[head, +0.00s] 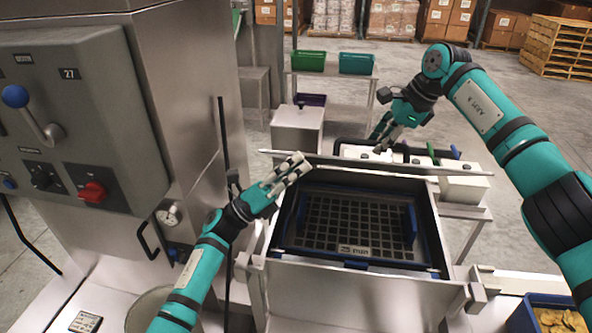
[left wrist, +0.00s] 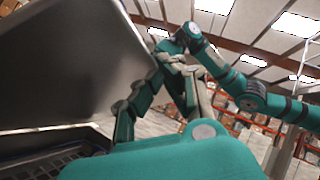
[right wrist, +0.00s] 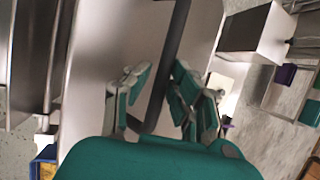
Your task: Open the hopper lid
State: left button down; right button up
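The hopper (head: 436,232) is an open steel box with a dark grid (head: 345,222) inside. Its lid (head: 375,164) stands raised at the back, seen nearly edge-on in the head view. In the left wrist view the lid (left wrist: 65,65) is a large grey panel on the left. My left gripper (head: 300,163) is open and empty, in front of the raised lid at its left part. My right gripper (head: 390,138) is behind the lid. In the right wrist view its fingers (right wrist: 158,90) are apart on either side of a dark bar (right wrist: 172,60); contact is unclear.
A steel cabinet with a control panel (head: 75,120) stands close on the left. Behind the hopper are a grey box (head: 298,128) and a table with green bins (head: 309,60). A blue crate (head: 522,318) of yellow pieces is at lower right.

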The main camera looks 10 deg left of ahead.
jog(key=shift+o, duration=1.1)
jog(key=shift+f, duration=0.45)
jog(key=shift+o, duration=0.6)
jog(key=shift+w, duration=0.25)
pick_arm(q)
jog(key=shift+w+a, duration=0.1)
jog(key=shift+w, duration=0.1)
pick_arm(e)
jog(key=shift+s+r, duration=0.2)
jog(key=shift+r, duration=0.1)
